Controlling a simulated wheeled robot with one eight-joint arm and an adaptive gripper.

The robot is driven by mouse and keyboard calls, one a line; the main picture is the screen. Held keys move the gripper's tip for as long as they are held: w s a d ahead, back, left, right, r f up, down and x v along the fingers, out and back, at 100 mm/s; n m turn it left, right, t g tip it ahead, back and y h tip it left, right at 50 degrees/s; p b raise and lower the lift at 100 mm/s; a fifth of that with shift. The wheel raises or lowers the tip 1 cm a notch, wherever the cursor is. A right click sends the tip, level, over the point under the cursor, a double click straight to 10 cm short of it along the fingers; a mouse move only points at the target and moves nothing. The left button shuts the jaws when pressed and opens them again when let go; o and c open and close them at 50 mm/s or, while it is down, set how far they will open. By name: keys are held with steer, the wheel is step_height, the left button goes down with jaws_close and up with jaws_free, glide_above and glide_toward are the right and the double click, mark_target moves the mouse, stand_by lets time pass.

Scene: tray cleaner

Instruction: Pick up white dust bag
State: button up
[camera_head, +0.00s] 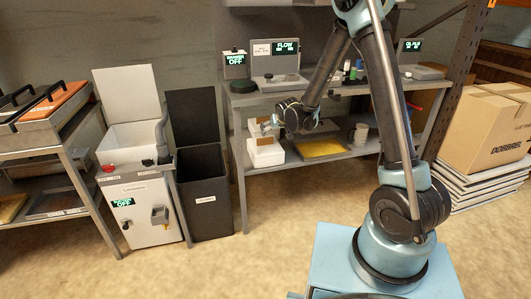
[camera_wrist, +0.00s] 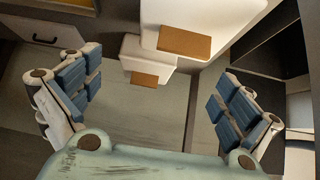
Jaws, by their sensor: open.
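Two white blocky items, each with a brown panel, are on the lower shelf in the head view; they look like white dust bags. The nearer white dust bag (camera_head: 266,153) lies at the shelf's left front, and the other white dust bag (camera_head: 255,126) is behind it, partly hidden by my gripper (camera_head: 268,124). In the wrist view a larger white bag (camera_wrist: 230,18) and a smaller white bag (camera_wrist: 133,46) lie at the top. My gripper (camera_wrist: 155,92) is open and empty, with the bags beyond its blue-padded fingers, apart from them.
The upper shelf (camera_head: 300,88) carries devices and bottles above my gripper. A yellow flat item (camera_head: 322,147) and a mug (camera_head: 359,132) are on the lower shelf to the right. A dark bin (camera_head: 205,195) and a white machine (camera_head: 138,200) stand to the left.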

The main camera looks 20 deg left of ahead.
mark_target(265, 138)
steer(key=a+f, duration=0.2)
steer(key=a, duration=0.1)
steer(key=shift+w+a+f, duration=0.25)
steer(key=shift+a+f, duration=0.15)
steer(key=shift+s+a+x, duration=0.1)
steer(key=shift+a+x, duration=0.05)
steer(key=shift+x, duration=1.8)
steer(key=shift+s+a+x, duration=0.15)
steer(key=shift+x, duration=1.75)
steer(key=shift+c, duration=0.3)
steer(key=c, duration=1.5)
steer(key=shift+o, duration=0.2)
